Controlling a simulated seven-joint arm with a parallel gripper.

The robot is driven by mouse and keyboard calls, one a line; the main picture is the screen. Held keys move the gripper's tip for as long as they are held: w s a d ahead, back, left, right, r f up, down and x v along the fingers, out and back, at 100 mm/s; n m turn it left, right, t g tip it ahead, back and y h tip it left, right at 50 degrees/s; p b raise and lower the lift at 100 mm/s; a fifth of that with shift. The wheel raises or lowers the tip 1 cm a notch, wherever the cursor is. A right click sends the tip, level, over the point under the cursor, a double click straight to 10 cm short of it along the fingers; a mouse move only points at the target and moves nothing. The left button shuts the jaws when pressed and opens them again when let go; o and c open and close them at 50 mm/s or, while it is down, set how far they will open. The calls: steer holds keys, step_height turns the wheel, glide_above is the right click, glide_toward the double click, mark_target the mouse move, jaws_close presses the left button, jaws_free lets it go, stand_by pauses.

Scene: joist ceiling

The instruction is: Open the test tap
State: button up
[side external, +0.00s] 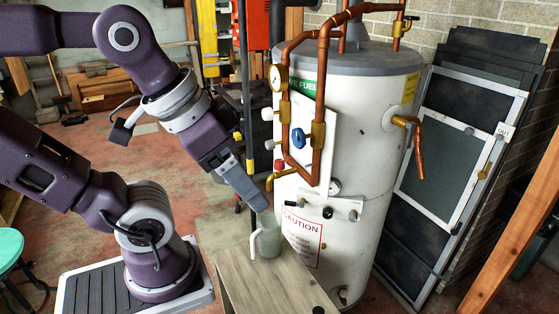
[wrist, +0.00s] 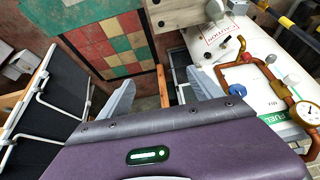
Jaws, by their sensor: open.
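A small brass tap (side external: 282,175) with a red knob (side external: 279,164) sticks out from the left front of the white cylinder (side external: 350,130). A pale mug (side external: 268,241) stands upright below its spout on a wooden cabinet. No label names the test tap, so I cannot be sure this is it. My gripper (side external: 259,204) points down and right, just left of the tap spout and above the mug. In the wrist view my gripper (wrist: 160,92) has its two fingers wide apart with nothing between them.
Copper pipes with a gauge (side external: 278,77) and a blue-handled valve (side external: 298,137) rise above the tap. The wooden cabinet (side external: 250,285) stands in front of the cylinder. Framed panels (side external: 455,150) lean at the right. A dark upright post (side external: 247,100) is behind my gripper.

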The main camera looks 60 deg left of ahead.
step_height(320, 180, up, 4)
steer(key=shift+w+f, duration=0.1)
steer(key=shift+f, duration=0.05)
steer(key=c, duration=0.4)
steer(key=shift+w+a+r+n+g, duration=0.15)
steer(key=shift+w+a+r+n, duration=0.15)
steer(key=shift+w+r+n, duration=0.25)
steer(key=shift+w+a+r+n+g, duration=0.15)
steer(key=shift+w+a+r+n, duration=0.25)
steer(key=shift+w, duration=0.25)
steer(key=w+a+r+n+g+h, duration=0.15)
steer(key=w+a+r+n, duration=0.25)
steer(key=w+a+n, duration=0.5)
steer(key=n+g+y, duration=0.2)
steer(key=n+g, duration=0.2)
steer(key=n, duration=0.3)
glide_above(279, 161)
step_height(279, 161, down, 7)
steer(key=shift+t+h, duration=0.25)
step_height(279, 161, down, 21)
jaws_close()
